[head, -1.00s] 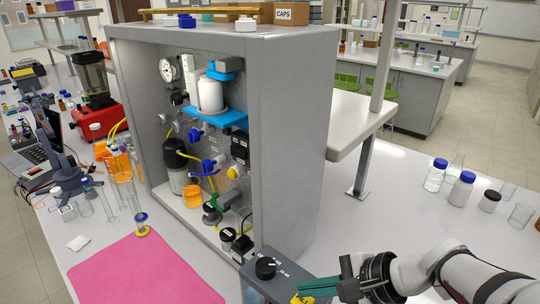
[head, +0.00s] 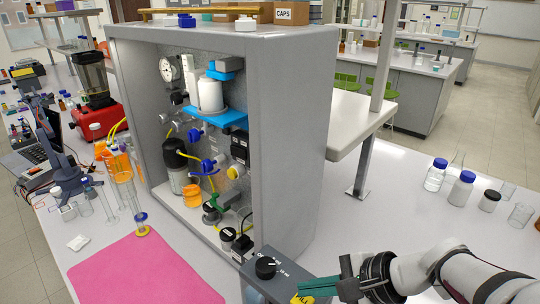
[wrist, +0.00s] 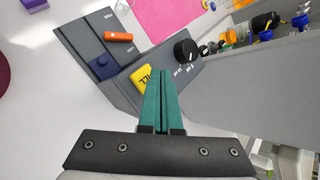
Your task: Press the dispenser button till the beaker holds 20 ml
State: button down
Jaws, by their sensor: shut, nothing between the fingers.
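The dispenser is a grey box with a black dial (head: 265,267), at the bottom middle of the head view and cut off by the frame edge. In the wrist view the dispenser (wrist: 84,38) shows a yellow piece marked FILL (wrist: 142,77), an orange bar and a dark blue square with a round knob (wrist: 102,61). My gripper (wrist: 163,74) is shut and empty, its green fingertips beside the yellow piece and left of the dial; contact cannot be told. It also shows in the head view (head: 302,286). No beaker is clearly visible at the dispenser.
The grey rig cabinet (head: 290,140) stands directly behind the dispenser. A pink mat (head: 145,270) lies to the left. Bottles and a clear beaker (head: 521,214) stand on the bench at the right. The bench between the cabinet and these bottles is mostly clear.

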aim_at(309, 302)
jog(key=shift+f, duration=0.1)
dwell(0.3)
jog(key=shift+f, duration=0.35)
jog(key=shift+f, duration=0.55)
dwell(0.6)
jog(key=shift+r, duration=1)
jog(key=shift+r, duration=2.5)
